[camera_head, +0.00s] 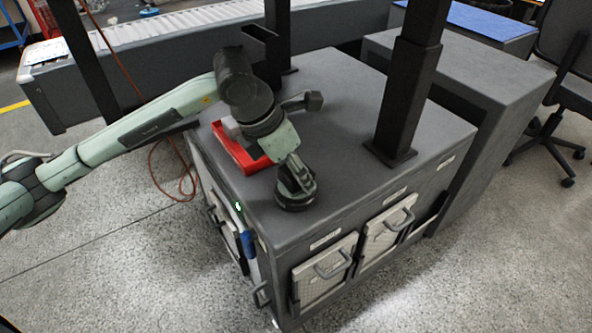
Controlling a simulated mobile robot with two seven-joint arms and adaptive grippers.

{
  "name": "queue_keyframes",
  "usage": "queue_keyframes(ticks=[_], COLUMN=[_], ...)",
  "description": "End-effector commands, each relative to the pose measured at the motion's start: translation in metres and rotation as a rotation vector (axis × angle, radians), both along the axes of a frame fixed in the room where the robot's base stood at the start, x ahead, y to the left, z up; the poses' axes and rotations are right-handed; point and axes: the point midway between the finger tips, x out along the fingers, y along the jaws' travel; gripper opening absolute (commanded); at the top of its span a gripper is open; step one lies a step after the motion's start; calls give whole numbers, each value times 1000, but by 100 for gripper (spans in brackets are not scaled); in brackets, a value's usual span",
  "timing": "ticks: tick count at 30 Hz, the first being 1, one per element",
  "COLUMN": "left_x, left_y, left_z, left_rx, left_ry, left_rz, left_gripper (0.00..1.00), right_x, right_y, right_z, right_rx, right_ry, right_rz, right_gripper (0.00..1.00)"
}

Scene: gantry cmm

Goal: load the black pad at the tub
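A red tub (227,146) sits on the grey top of the machine block, near its left edge. A light grey piece (231,127) shows at its far side, partly behind my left arm. My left arm reaches in from the left and bends down over the tub, hiding part of it. The dark round end part of the arm (295,190) is low over the block's front corner, right of the tub. I cannot make out the fingers of my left gripper. I cannot pick out the black pad for certain; a small dark piece (312,101) shows behind the wrist. My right gripper is not in view.
Black upright posts (401,90) rise from the grey block top (345,110). Its middle is mostly clear. Handled drawers (325,272) line its front. A roller conveyor (170,28) runs behind, and an office chair (570,75) stands at right. An orange cable (172,172) hangs at left.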

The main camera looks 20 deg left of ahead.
Motion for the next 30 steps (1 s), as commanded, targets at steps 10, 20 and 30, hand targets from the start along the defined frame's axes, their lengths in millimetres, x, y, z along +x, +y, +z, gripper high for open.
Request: queue_keyframes(ticks=[10, 20, 30], left_x=[-1, -1, 0], left_y=[0, 0, 0], left_z=[-2, 13, 41], left_rx=[2, 1, 1], left_ry=[5, 3, 2], left_rz=[-1, 0, 1], left_gripper=[23, 23, 23], right_x=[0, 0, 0], right_y=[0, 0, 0], right_z=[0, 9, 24], right_rx=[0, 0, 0], right_ry=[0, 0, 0], right_rz=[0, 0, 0], right_gripper=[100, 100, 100])
